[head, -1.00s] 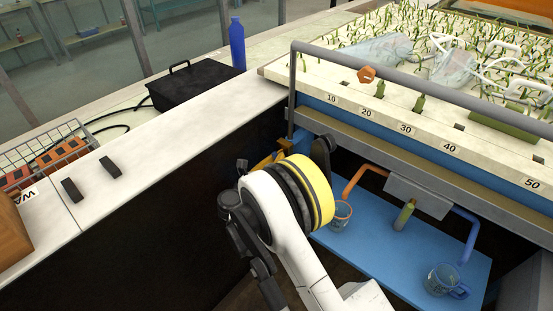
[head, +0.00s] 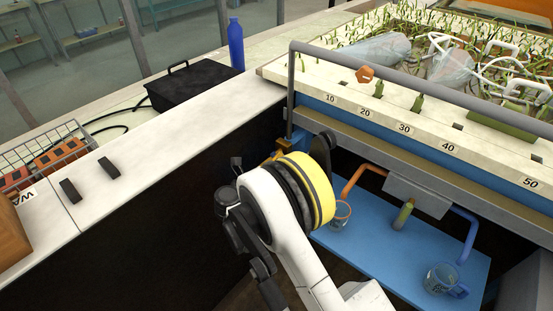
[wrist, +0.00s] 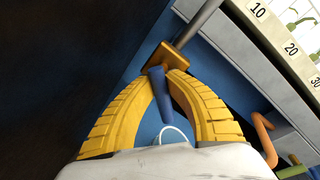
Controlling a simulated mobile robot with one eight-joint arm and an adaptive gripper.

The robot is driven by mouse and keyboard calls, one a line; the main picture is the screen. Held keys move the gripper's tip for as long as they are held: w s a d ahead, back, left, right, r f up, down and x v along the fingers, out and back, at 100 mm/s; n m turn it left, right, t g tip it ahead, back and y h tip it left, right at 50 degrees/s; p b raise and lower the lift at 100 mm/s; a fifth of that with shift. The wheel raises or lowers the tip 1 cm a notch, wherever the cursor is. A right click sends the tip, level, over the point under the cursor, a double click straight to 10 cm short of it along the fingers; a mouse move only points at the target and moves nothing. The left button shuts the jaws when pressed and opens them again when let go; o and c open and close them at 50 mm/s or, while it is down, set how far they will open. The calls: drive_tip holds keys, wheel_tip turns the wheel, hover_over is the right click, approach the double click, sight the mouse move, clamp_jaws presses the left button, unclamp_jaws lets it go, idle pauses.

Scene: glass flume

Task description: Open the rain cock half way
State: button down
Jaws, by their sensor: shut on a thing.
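The rain cock shows in the wrist view as a brass-coloured body (wrist: 168,57) at the foot of a grey pipe, with a blue lever (wrist: 162,95) coming off it towards me. My gripper (wrist: 162,75) has its yellow ribbed fingers closed around the lever, near the brass body. The lever's free end sticks out between the fingers. In the head view my yellow and black wrist hides most of the gripper and the cock, and only a small brass-coloured part (head: 283,146) shows behind it.
A grey rail (head: 400,78) runs along the flume's numbered edge (head: 385,127), close above my wrist. A blue shelf (head: 385,262) below carries an orange pipe, a blue pipe and two clear jugs. A black case (head: 195,85) and blue bottle (head: 237,45) stand on the left ledge.

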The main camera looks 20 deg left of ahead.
drive_tip(key=c, duration=1.4)
unclamp_jaws()
drive_tip(key=shift+o, duration=0.2)
drive_tip(key=v, duration=1.2)
